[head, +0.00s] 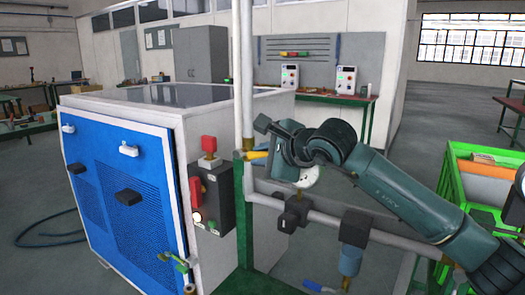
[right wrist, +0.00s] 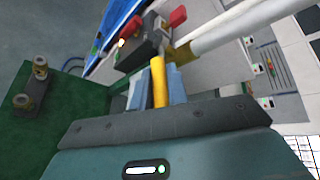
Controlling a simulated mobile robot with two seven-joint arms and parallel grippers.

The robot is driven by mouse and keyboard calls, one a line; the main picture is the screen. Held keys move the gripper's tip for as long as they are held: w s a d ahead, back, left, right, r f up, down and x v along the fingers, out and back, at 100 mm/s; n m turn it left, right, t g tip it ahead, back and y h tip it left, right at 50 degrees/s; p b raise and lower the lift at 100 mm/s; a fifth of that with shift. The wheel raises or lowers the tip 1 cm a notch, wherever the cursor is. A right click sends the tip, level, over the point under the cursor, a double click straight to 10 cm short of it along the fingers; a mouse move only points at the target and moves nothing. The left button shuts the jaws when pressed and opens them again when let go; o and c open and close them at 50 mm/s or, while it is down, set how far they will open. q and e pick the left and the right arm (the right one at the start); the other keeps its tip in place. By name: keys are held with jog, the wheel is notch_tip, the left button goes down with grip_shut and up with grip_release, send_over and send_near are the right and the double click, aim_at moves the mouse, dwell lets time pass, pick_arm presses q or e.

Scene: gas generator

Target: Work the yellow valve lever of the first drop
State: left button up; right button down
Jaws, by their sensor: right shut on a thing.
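The yellow valve lever (head: 256,155) sticks out to the right of the vertical pipe in the head view, near the top of the green post. In the right wrist view the yellow lever (right wrist: 158,88) lies between the two blue finger pads. My right gripper (head: 268,156) comes in from the right and is shut on the lever; it also shows in the right wrist view (right wrist: 160,78). The lever's far end is hidden between the fingers. My left gripper is not in view.
A white and blue generator cabinet (head: 125,190) stands left, with a dark control box (head: 212,205) and red switch on its side. The white pipe (head: 244,75) rises beside the lever. A pressure gauge (head: 307,178) hangs below my wrist. A green bin (head: 452,185) stands right.

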jog(key=shift+a+r+g+h+p, duration=0.15)
jog(key=shift+r+g+h+p, duration=0.35)
jog(key=shift+r+p, duration=0.5)
jog(key=shift+w+r+n+g+p, duration=0.15)
jog(key=shift+n+g+p, duration=0.2)
jog(key=shift+p, duration=0.25)
jog(key=shift+w+a+r+g+h+p, duration=0.15)
jog(key=shift+g+h+p, duration=0.1)
jog(key=shift+h+p, duration=0.25)
jog(key=shift+s+a+r+g+h+p, duration=0.1)
jog(key=shift+r+g+h+p, duration=0.15)
jog(key=shift+p, duration=0.45)
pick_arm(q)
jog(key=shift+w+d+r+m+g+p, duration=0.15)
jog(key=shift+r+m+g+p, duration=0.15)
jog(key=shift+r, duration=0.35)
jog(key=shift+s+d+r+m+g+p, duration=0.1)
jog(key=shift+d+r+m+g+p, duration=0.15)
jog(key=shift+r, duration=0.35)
pick_arm(e)
jog(key=shift+w+a+g+h, duration=0.15)
jog(key=shift+g+h, duration=0.1)
jog(key=shift+h, duration=0.2)
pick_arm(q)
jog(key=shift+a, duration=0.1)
pick_arm(e)
jog(key=shift+f, duration=0.1)
jog(key=c, duration=1.4)
grip_release()
jog(key=shift+o, duration=0.2)
